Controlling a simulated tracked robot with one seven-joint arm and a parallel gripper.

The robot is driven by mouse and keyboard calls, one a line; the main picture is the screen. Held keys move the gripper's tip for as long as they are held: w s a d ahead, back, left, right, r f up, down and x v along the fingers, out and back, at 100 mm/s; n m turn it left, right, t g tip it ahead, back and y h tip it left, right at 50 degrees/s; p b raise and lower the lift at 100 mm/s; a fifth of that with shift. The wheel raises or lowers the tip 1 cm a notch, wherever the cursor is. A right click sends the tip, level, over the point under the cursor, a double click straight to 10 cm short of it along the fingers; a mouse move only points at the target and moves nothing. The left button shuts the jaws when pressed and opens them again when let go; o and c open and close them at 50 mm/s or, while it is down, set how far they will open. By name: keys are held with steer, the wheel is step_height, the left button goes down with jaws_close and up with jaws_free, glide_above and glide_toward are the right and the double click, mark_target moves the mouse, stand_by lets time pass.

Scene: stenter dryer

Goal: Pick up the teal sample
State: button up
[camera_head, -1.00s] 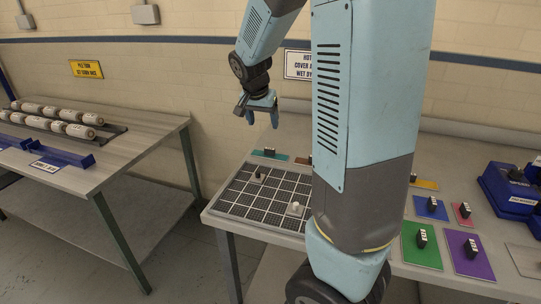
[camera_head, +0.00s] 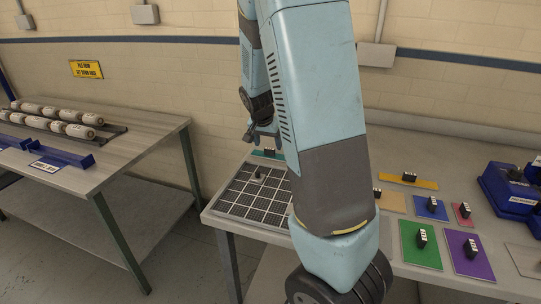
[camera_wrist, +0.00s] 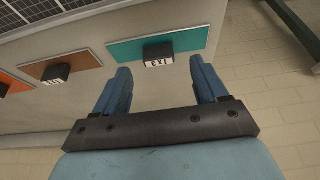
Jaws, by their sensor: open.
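The teal sample (camera_wrist: 190,43) is a flat teal card with a black block bearing a white label on it. In the wrist view it lies at the table edge, ahead of and between my fingers. In the head view the teal sample (camera_head: 262,153) shows at the back of the table, partly hidden by my arm. My gripper (camera_wrist: 160,75) is open and empty, with its two blue fingers apart and short of the block. In the head view my gripper (camera_head: 262,138) hangs above the back of the table near the teal sample, partly covered by my arm.
A dark gridded board (camera_head: 245,198) covers the table's left end. Green (camera_head: 420,243), purple (camera_head: 467,257) and several other samples lie to the right. A second table (camera_head: 110,160) stands at left, with a floor gap between.

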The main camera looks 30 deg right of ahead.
mark_target(270, 153)
steer(key=shift+x, duration=1.5)
steer(key=shift+c, duration=0.3)
steer(key=c, duration=1.1)
